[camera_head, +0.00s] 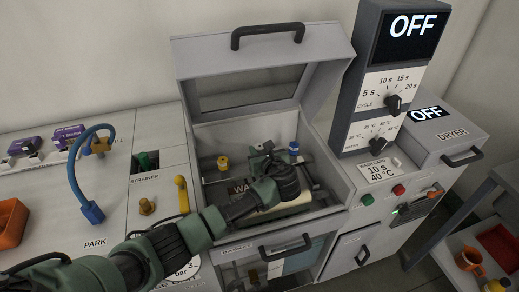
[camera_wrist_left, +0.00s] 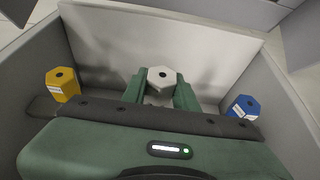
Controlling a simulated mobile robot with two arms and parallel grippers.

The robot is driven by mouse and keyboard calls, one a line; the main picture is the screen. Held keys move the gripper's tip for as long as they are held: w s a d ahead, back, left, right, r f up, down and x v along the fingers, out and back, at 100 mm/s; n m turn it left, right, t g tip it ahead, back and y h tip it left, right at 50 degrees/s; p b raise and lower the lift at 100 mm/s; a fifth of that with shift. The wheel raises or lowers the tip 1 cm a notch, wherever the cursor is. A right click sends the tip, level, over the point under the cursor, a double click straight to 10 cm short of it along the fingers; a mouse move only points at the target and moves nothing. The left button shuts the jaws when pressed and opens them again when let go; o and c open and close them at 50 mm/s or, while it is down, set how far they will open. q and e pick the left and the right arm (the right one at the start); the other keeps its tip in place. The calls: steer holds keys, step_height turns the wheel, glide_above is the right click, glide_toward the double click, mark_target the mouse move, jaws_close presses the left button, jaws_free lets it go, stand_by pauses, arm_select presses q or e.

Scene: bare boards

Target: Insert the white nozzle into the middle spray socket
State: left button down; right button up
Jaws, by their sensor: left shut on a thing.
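My left gripper (camera_wrist_left: 161,88) reaches into the open washer chamber, with its green fingers shut on the white hexagonal nozzle (camera_wrist_left: 160,77). The nozzle appears upright, its dark centre hole facing the camera. In the head view my left gripper (camera_head: 262,150) is near the chamber's back, between a yellow nozzle (camera_head: 223,163) on the left and a blue nozzle (camera_head: 293,148) on the right. The yellow nozzle (camera_wrist_left: 63,84) and blue nozzle (camera_wrist_left: 243,107) also flank it in the wrist view. The middle socket is hidden, so I cannot tell whether the white nozzle is in it. My right gripper is not in view.
The washer's lid (camera_head: 262,60) stands open above the chamber, and grey walls enclose my gripper. A tall control panel (camera_head: 395,85) reading OFF stands to the right, beside the dryer (camera_head: 440,130). A blue hose (camera_head: 75,175) arches at the left.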

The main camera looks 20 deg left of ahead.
arm_select(q)
steer(key=shift+f+b, duration=0.5)
steer(key=shift+f, duration=0.7)
steer(key=c, duration=1)
jaws_free()
steer(key=v, duration=0.8)
steer(key=shift+f, duration=0.1)
